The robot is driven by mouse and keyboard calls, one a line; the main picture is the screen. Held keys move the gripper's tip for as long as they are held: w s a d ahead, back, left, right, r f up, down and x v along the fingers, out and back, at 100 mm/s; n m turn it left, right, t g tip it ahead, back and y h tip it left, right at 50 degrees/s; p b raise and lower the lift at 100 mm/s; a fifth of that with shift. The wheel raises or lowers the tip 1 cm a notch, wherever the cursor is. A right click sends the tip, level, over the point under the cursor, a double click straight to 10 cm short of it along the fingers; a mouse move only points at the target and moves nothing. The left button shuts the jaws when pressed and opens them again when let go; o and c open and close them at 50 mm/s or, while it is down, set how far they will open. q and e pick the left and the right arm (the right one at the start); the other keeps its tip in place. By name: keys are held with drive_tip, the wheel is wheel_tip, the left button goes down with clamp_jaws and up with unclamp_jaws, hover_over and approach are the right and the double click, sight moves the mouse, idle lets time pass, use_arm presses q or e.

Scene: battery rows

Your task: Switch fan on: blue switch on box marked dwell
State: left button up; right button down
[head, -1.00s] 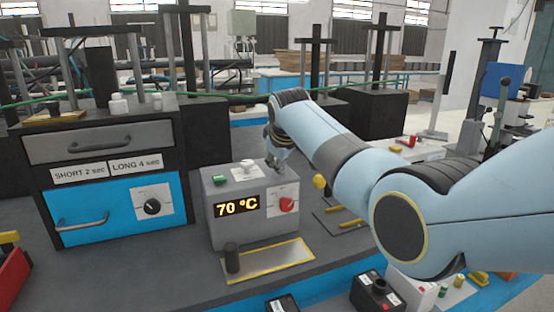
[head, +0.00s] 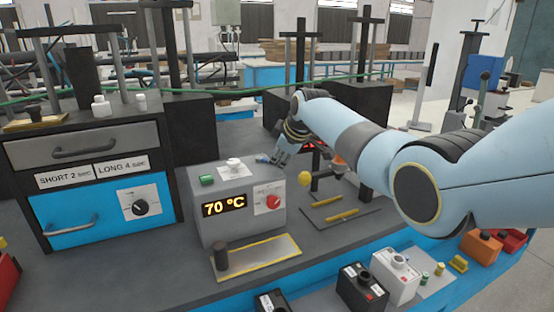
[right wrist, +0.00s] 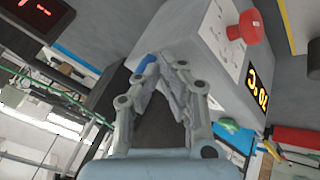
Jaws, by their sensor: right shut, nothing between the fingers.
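A grey box (head: 235,215) with a lit 70 °C display, a red knob (head: 273,202), a green button (head: 207,181) and a white knob (head: 233,165) stands on the bench. No "dwell" marking is readable. My right gripper (head: 270,160) is at the box's top right rear edge, fingers angled down, shut and empty. In the right wrist view my right gripper (right wrist: 163,62) has its fingertips together near the box. A small blue piece (right wrist: 146,64) shows right at one fingertip; I cannot tell whether they touch. My left gripper is out of view.
A cabinet (head: 85,150) with labels SHORT 2 sec and LONG 4 sec stands left of the box. A yellow-edged plate (head: 285,246) with a dark post lies in front. A yellow knob (head: 305,179) is to the right. Small boxes line the front edge.

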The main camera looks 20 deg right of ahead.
drive_tip(key=shift+a, duration=0.15)
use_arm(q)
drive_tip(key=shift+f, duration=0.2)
use_arm(e)
drive_tip(key=shift+w+a, duration=0.25)
drive_tip(key=shift+a, duration=0.4)
